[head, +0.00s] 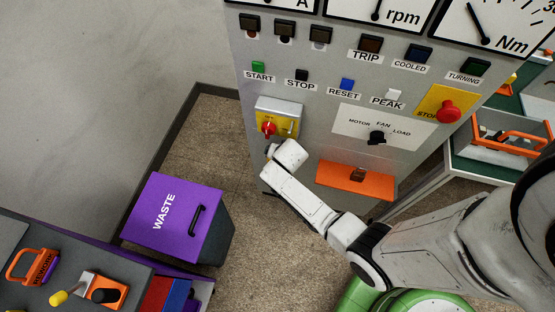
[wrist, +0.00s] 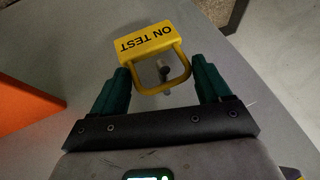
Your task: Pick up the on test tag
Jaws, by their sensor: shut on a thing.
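The yellow on test tag (wrist: 147,42) shows in the wrist view, its black lettering upside down. Its yellow loop lies between the green fingers of my gripper (wrist: 160,76), which is shut on the tag. A small metal peg (wrist: 163,70) shows inside the loop's opening; I cannot tell whether the loop still bears on it. In the head view my gripper (head: 272,150) is at the grey panel, just below the yellow switch plate (head: 283,108) with its red knob (head: 268,127). My wrist hides most of the fingers there, and I cannot make out the tag clearly.
An orange box (head: 356,180) juts from the panel right of my gripper; its edge also shows in the wrist view (wrist: 25,112). A rotary selector (head: 377,137) sits above it. A purple waste bin (head: 175,217) stands left on the floor. A bench (head: 40,235) holds orange-handled items.

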